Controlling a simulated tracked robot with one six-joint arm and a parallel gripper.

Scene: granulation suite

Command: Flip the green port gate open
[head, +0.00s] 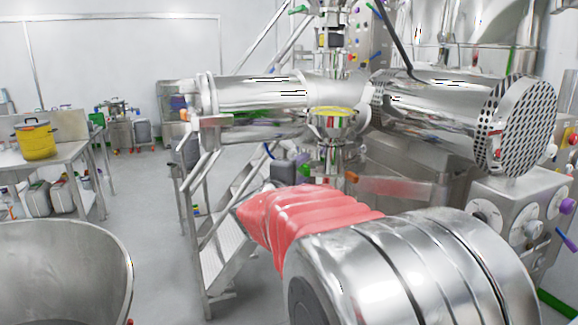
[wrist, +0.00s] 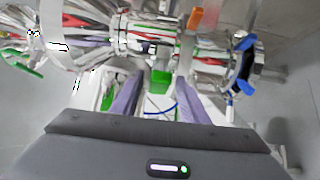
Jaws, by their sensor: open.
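My gripper (wrist: 157,88) shows in the wrist view with its two grey-lavender fingers apart and nothing held between them. A small green block (wrist: 160,76) shows in the gap between the fingers, beyond or near the tips. It may be the green port gate, but its hinge and how far it stands open cannot be told. A curved green handle-like part (wrist: 22,64) shows at the left of the wrist view, apart from the fingers.
Steel piping (wrist: 150,38) crosses above the fingers in the wrist view, with an orange part (wrist: 195,18) and a blue clamp (wrist: 244,85). In the head view a steel cylinder with a perforated end (head: 520,125), a stepladder (head: 225,250) and a yellow pot (head: 37,140) show.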

